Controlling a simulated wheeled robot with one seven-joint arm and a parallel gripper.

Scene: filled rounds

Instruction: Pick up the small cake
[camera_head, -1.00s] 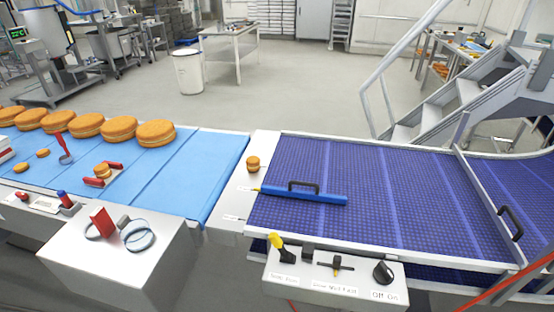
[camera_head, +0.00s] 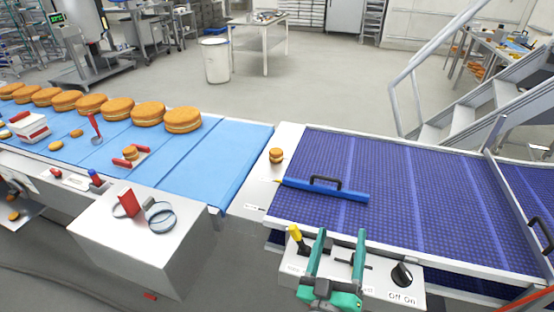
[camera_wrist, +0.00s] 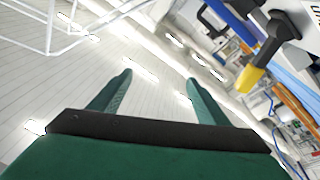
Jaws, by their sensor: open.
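A small round cake (camera_head: 276,156) sits on the white strip between the light blue belt and the dark blue belt. Another small cake (camera_head: 130,152) lies on the light blue belt among red pieces. My gripper (camera_head: 339,236) is at the lower right in the head view, in front of the control box, nearer than both cakes. Its two green fingers are apart with nothing between them. In the wrist view my gripper (camera_wrist: 158,82) also shows open and empty, and no cake is visible there.
A blue bar with a black handle (camera_head: 326,188) lies on the dark blue belt (camera_head: 400,190) beside the cake. The control box (camera_head: 410,293) has a yellow-tipped lever (camera_head: 295,235) near my fingers. Large cakes (camera_head: 148,114) line the back of the light blue belt (camera_head: 217,155).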

